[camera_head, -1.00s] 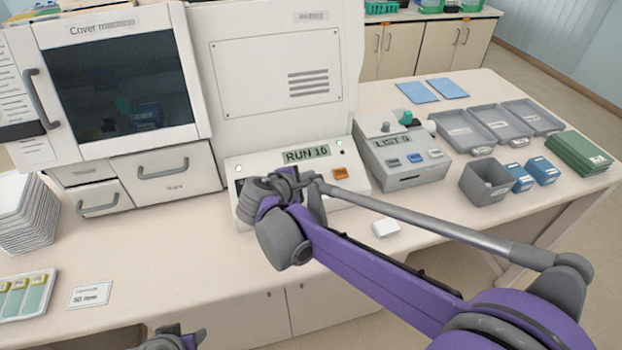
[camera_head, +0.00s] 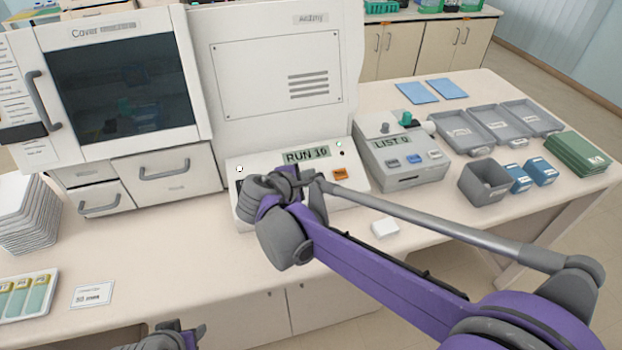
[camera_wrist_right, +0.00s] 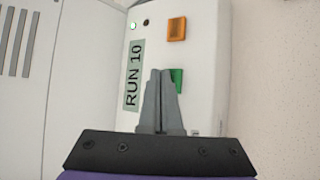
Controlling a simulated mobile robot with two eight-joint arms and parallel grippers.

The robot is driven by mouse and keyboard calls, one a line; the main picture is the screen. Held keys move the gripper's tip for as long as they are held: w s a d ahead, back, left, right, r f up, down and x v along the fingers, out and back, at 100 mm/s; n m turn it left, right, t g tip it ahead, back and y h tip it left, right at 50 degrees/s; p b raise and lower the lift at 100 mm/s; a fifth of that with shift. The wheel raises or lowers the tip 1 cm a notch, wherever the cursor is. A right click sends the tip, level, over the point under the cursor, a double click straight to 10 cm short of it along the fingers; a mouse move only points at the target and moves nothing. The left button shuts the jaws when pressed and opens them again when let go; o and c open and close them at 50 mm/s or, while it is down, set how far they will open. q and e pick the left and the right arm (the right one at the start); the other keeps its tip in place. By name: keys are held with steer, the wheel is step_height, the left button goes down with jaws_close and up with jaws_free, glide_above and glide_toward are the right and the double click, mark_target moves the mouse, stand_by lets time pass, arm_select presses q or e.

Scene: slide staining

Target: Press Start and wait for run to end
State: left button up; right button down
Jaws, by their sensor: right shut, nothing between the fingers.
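The stainer's sloped control panel (camera_head: 352,190) has a display (camera_head: 307,156) reading RUN 10 and an orange button (camera_head: 340,174). In the right wrist view the display (camera_wrist_right: 133,76) reads RUN 10, with the orange button (camera_wrist_right: 177,27) and a small green light (camera_wrist_right: 133,26) near it. A green button (camera_wrist_right: 178,76) is partly covered by my right gripper (camera_wrist_right: 166,74), which is shut and empty with its tips over the button. I cannot tell whether they touch. In the head view my right gripper (camera_head: 301,181) is over the panel. My left gripper (camera_head: 192,335) shows partly at the bottom edge.
A cover machine (camera_head: 120,85) stands at left. A grey box (camera_head: 408,158) reading LIST 0 stands right of the panel. Grey trays (camera_head: 498,122), a grey bin (camera_head: 485,182) and blue boxes (camera_head: 519,178) are further right. A white block (camera_head: 385,228) lies in front.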

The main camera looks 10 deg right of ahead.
arm_select(q)
steer(key=r, duration=0.1)
steer(key=w+r+p, duration=0.1)
steer(key=r+p, duration=0.1)
steer(key=shift+w+r, duration=0.3)
steer(key=shift+w, duration=0.1)
arm_select(e)
steer(key=r, duration=0.2)
steer(key=s+r, duration=0.1)
steer(key=r, duration=0.1)
steer(key=shift+s+r, duration=0.2)
steer(key=shift+r, duration=0.1)
arm_select(q)
steer(key=shift+s, duration=0.1)
arm_select(e)
steer(key=shift+s, duration=0.15)
steer(key=s+d+f+m+g+y, duration=0.1)
steer(key=s+f+m+y, duration=0.3)
steer(key=s, duration=0.7)
steer(key=s+d+f+m+g+y, duration=0.2)
steer(key=s+f+m, duration=0.5)
steer(key=s+m, duration=0.4)
steer(key=shift+s+d+f+y, duration=0.45)
steer(key=shift+d+y, duration=0.1)
steer(key=shift+y, duration=0.35)
stand_by(3.3)
